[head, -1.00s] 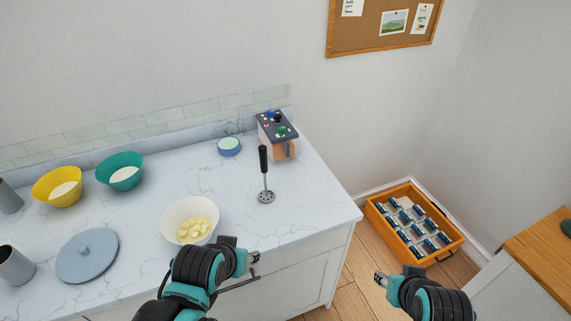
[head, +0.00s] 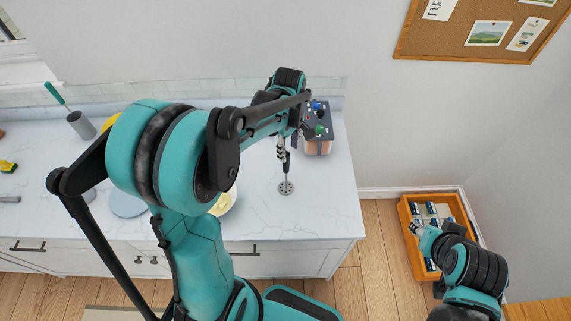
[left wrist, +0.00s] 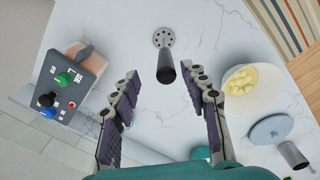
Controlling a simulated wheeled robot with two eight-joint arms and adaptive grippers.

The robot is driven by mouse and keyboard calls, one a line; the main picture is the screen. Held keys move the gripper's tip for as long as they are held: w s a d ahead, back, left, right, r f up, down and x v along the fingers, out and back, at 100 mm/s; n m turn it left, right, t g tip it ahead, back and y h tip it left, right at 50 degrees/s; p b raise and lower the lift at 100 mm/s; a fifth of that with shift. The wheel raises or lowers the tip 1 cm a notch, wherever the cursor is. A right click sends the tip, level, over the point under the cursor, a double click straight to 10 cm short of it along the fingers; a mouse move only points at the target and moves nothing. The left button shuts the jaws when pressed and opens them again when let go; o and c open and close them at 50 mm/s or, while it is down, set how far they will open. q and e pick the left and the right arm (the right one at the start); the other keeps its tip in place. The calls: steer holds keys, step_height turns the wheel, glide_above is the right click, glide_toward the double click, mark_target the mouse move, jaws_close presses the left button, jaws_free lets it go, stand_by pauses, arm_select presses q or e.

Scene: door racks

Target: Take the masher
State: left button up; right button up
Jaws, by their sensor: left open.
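The masher (head: 286,187) stands upright on the marble counter, its round perforated metal head down. Its black handle (left wrist: 166,68) points up toward the camera in the left wrist view. My left gripper (left wrist: 165,78) is open, with one finger on each side of the handle's end, and I see no contact. In the head view my left gripper (head: 284,150) is just above the masher, and my arm hides part of it. My right gripper (head: 415,228) is away from the counter, in front of the wooden crate; its jaws are too small to read.
A box with coloured knobs (head: 318,130) stands close to the right of the masher; it also shows in the left wrist view (left wrist: 70,85). A white bowl of yellow chunks (left wrist: 255,85) and a blue-grey lid (left wrist: 272,132) are on the other side. An orange crate (head: 407,215) is on the floor.

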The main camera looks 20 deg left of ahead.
arm_select(q)
glide_above(286, 173)
steer(key=w, duration=0.1)
steer(key=f, duration=0.6)
steer(key=shift+a, duration=0.3)
steer(key=shift+d+f, duration=0.1)
steer(key=shift+f, duration=0.4)
jaws_close()
